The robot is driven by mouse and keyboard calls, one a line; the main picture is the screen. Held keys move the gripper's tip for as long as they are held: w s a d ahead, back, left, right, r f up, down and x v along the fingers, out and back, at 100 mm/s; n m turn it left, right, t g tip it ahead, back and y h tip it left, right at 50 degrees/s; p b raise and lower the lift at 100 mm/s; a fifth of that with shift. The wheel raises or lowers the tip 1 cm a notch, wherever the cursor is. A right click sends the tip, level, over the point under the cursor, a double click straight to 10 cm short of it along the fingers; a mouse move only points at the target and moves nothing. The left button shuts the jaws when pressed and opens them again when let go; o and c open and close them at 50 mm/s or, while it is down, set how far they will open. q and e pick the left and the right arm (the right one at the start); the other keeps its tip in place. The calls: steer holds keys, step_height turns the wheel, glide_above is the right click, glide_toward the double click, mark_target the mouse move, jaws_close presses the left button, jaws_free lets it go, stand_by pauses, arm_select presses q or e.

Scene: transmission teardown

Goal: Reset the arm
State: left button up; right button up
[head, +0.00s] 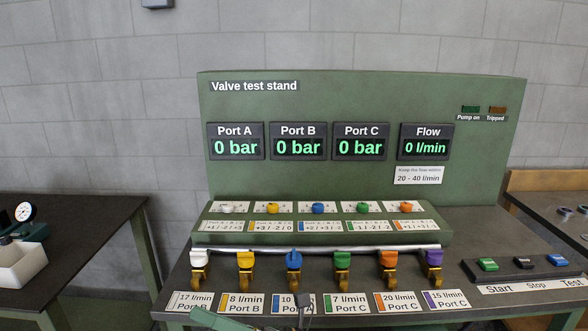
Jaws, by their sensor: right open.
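My right gripper (304,309) shows only in part at the bottom edge of the head view, as a small dark piece in front of the labels below the valve row. It is open, and no object shows in it. The rest of it and most of its arm are cut off by the frame. My left gripper is not in view. The green valve test stand (365,90) stands beyond the right gripper. Its displays read 0 bar for Ports A, B and C, and 0 l/min for flow.
A row of coloured valve handles (342,258) on brass bodies lines the bench front, below a metal pipe (315,249). Several coloured knobs (317,207) sit above. Start, Stop and Test buttons (523,262) are at right. A dark table (95,225) with a white bin (22,263) is at left.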

steer(key=w+d+f+m+t+h+p, duration=0.1)
steer(key=d+f+m+t+h, duration=0.6)
steer(key=m, duration=0.7)
steer(key=w+d+f+m+t+h+p, duration=0.1)
steer(key=d+f+m+t+h+p, duration=0.1)
steer(key=d+f+m+t+h, duration=0.8)
steer(key=s+d+f+m+g+h+p, duration=0.1)
steer(key=s+d+f+m+g+h, duration=0.1)
steer(key=s+d+f+m+g, duration=0.2)
steer(key=s+d+f+m+g+h+p, duration=0.1)
steer(key=s+d+f+m+g, duration=0.4)
steer(key=s+m, duration=0.8)
steer(key=s+d+f, duration=0.1)
steer(key=d+f, duration=0.2)
steer(key=d, duration=0.1)
steer(key=shift+s+d+h, duration=0.15)
steer(key=shift+s+h, duration=0.15)
steer(key=shift+h, duration=0.1)
